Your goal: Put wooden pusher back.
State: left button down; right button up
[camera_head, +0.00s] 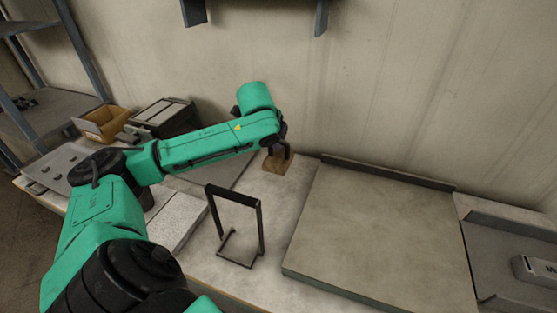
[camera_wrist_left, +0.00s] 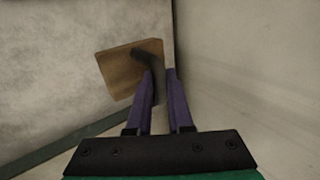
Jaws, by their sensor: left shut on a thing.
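The wooden pusher (camera_head: 275,166) is a small brown wooden piece at the back of the table, close to the wall. My left gripper (camera_head: 279,150) is above it, fingers pointing down, shut on it. In the left wrist view the wooden pusher (camera_wrist_left: 122,72) shows as a flat tan plate beside the tips of my left gripper (camera_wrist_left: 160,60). A dark part of it lies at the fingertips. I cannot tell whether the pusher touches the table. My right gripper is not in view.
A black wire stand (camera_head: 236,225) stands upright in the middle front. A large grey-brown board (camera_head: 385,240) lies to its right. A grey tray (camera_head: 510,262) is at the far right. A cardboard box (camera_head: 100,124) and a dark bin (camera_head: 162,116) stand at the back left.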

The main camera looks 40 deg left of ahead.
aim_at(278, 157)
pick_arm(q)
notch_tip(278, 157, down, 6)
jog(key=shift+r, duration=0.25)
jog(key=c, duration=0.8)
grip_release()
jog(key=v, duration=1.2)
jog(key=shift+r, duration=0.1)
